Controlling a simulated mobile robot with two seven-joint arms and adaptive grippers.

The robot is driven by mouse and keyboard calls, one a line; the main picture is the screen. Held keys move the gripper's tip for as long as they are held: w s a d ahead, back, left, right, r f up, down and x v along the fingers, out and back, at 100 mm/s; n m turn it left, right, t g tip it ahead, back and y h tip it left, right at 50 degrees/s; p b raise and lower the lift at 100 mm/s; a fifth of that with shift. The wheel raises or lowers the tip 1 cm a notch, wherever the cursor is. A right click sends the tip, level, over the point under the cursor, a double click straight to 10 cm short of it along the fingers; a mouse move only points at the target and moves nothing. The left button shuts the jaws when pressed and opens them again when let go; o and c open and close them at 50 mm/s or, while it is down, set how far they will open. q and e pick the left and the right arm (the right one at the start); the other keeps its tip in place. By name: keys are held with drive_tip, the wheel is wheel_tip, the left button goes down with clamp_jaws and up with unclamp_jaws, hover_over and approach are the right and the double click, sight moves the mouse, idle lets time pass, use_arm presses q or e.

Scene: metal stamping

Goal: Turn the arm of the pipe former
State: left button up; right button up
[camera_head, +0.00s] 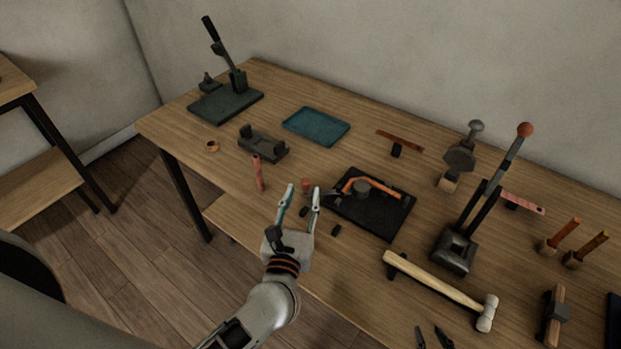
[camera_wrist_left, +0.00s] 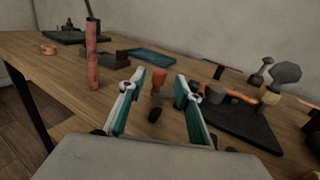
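The pipe former is a black flat plate (camera_head: 377,221) with an orange bent arm (camera_head: 371,182) and a dark round centre; I take this to be the task's device. My left gripper (camera_head: 303,191) is open and empty, just left of the plate and apart from the arm. Its two fingers (camera_wrist_left: 161,91) show teal inner pads.
A small orange-red piece (camera_head: 306,185) stands between the fingers and the plate, with small black pieces (camera_head: 336,230) nearby. A red cylinder (camera_head: 258,173) stands to the left. A lever press (camera_head: 456,250) and a hammer (camera_head: 440,288) lie to the right. A blue tray (camera_head: 316,126) is behind.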

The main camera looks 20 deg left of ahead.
sight(305, 185)
use_arm(q)
drive_tip(key=shift+w+a, duration=0.15)
drive_tip(key=shift+w, duration=1.2)
drive_tip(key=shift+w+a, duration=0.1)
drive_tip(key=shift+w, duration=1.2)
clamp_jaws()
